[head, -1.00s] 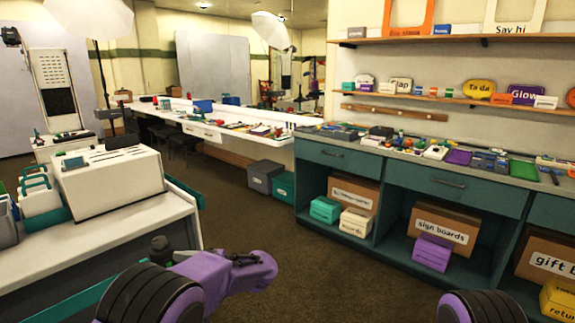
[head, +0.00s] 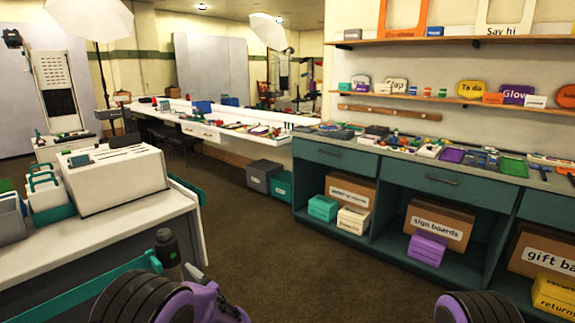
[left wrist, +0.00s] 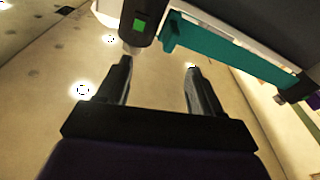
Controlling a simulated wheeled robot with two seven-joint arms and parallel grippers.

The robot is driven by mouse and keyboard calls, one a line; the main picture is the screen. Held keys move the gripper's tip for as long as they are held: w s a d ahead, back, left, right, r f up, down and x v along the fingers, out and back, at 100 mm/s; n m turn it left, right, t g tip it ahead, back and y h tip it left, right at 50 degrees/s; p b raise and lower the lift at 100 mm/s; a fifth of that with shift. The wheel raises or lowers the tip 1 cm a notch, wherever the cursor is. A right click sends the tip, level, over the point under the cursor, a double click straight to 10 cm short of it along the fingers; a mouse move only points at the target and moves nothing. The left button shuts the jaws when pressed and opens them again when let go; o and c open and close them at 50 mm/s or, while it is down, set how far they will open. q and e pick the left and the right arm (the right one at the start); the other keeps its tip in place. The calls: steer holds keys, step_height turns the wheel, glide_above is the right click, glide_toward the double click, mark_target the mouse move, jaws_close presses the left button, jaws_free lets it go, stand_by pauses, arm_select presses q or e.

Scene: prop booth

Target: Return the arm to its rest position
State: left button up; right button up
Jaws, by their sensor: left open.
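My left gripper (left wrist: 158,80) shows in the left wrist view with its two dark fingers spread apart and nothing between them. My right gripper is not in view.
A white counter (head: 120,230) with a white box (head: 110,180) stands on the left, close to my left arm. Teal cabinets (head: 335,160) holding labelled boxes line the right. The brown floor (head: 280,240) between them is clear.

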arm_select(q)
steer(key=s+a+f+m+g+h, duration=0.15)
steer(key=s+f+m+h, duration=0.6)
steer(key=s+f, duration=1.1)
steer(key=s+f+g+h, duration=0.2)
steer(key=s+f+g, duration=0.1)
steer(key=s, duration=0.8)
steer(key=s+a+f+n+g+h, duration=0.1)
steer(key=s+f+g, duration=0.3)
steer(key=s, duration=0.8)
steer(key=shift+f+h, duration=0.15)
steer(key=shift+h, duration=0.6)
steer(key=shift+s, duration=0.1)
